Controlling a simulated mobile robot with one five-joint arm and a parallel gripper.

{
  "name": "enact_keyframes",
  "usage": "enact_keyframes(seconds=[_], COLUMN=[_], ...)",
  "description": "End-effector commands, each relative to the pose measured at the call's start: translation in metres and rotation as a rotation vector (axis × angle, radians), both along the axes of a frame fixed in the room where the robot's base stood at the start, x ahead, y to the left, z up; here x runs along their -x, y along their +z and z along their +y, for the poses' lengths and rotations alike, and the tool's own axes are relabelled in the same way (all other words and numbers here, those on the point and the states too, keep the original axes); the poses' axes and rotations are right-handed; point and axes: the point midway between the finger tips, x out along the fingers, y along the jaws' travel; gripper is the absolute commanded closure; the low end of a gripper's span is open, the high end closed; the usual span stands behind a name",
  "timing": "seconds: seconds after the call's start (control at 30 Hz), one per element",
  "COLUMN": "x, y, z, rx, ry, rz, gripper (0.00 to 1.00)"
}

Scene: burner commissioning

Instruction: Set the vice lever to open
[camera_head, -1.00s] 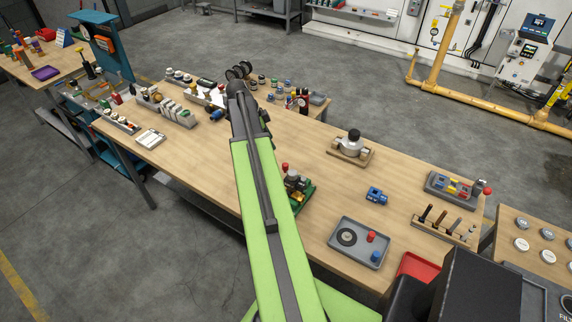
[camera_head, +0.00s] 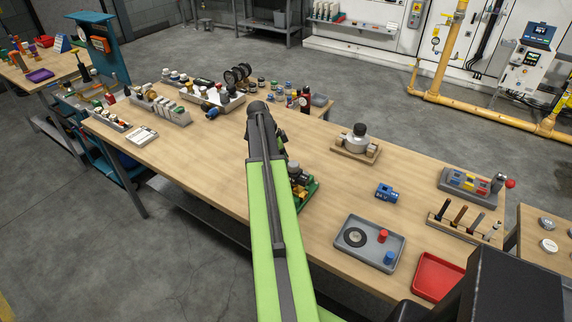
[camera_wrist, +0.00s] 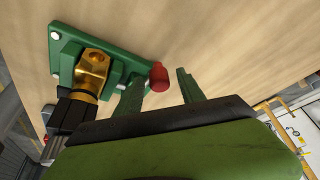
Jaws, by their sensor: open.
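The vice (camera_head: 309,192) has a green base and stands on the wooden bench, partly hidden behind my arm in the head view. In the wrist view its green base (camera_wrist: 66,52) is at the upper left, with a brass fitting (camera_wrist: 93,70) on it. The vice lever's red knob (camera_wrist: 158,76) stands out to the right of the brass part. My gripper (camera_wrist: 160,90) is open, and the red knob shows between its two green fingers, near the left one. I cannot tell whether they touch. In the head view the gripper is mostly hidden by my arm.
On the bench right of the vice are a blue block (camera_head: 386,192), a grey tray (camera_head: 345,257) with small parts, and a wooden stand (camera_head: 343,152) with a round device. A tool rack (camera_head: 462,228) and red tray (camera_head: 437,278) lie further right.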

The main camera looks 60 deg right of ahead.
Motion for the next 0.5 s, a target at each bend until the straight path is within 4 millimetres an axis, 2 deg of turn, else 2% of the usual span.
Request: enact_keyframes(seconds=[0.13,0.4,0.5], x=[0.0001,0.0003,0.0004], y=[0.0016,0.0015,0.0015], z=[-0.0001,-0.0003,-0.0003], rx=[0.0,0.0,0.0], ry=[0.0,-0.001,-0.001], rz=[0.0,0.0,0.0], gripper=[0.55,0.9,1.0])
